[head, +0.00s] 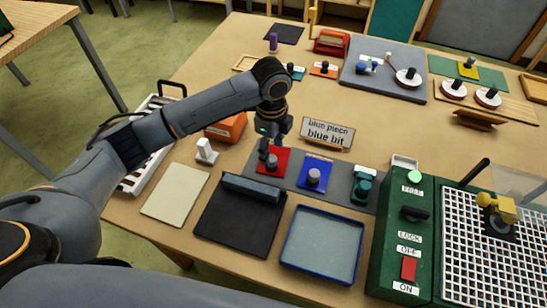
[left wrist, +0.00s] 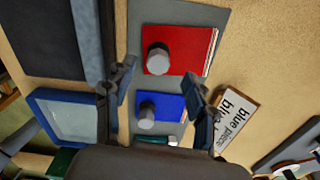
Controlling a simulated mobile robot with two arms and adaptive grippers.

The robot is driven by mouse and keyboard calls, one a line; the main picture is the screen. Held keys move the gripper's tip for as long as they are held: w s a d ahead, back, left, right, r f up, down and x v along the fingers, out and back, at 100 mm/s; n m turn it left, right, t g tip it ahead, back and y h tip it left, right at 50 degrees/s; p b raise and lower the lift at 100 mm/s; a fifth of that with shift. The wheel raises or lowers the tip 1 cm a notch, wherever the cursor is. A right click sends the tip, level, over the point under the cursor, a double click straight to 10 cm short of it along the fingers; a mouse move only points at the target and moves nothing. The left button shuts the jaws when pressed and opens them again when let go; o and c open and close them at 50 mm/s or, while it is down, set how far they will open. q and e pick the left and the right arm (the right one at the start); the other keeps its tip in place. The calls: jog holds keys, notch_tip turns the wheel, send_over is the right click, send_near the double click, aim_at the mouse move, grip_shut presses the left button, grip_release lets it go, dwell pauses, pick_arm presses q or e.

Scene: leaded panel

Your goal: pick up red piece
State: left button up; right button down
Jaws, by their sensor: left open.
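The red piece (head: 280,151) is a flat red square with a grey knob, lying on the grey mat (head: 247,157). It also shows in the left wrist view (left wrist: 190,42), its knob just ahead of the fingertips. My left gripper (head: 268,155) is open and empty, pointing down above the red piece and partly covering it. In the left wrist view its two fingers (left wrist: 159,74) stand apart, with the blue piece (left wrist: 168,106) below and between them. In the head view the blue piece (head: 316,182) lies right of the red one. My right gripper is not in view.
A sign reading "blue piece blue bit" (head: 327,133) stands behind the mat. A black pad (head: 241,218) and a blue-rimmed tray (head: 322,245) lie in front. A teal piece (head: 362,190) and a green machine (head: 400,240) are to the right.

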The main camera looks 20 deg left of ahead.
aim_at(271, 158)
pick_arm(q)
notch_tip(271, 158, down, 4)
jog(key=shift+s+f+p, duration=0.15)
jog(key=shift+f+p, duration=0.05)
jog(key=shift+p, duration=0.7)
jog(key=shift+f, duration=0.3)
grip_shut()
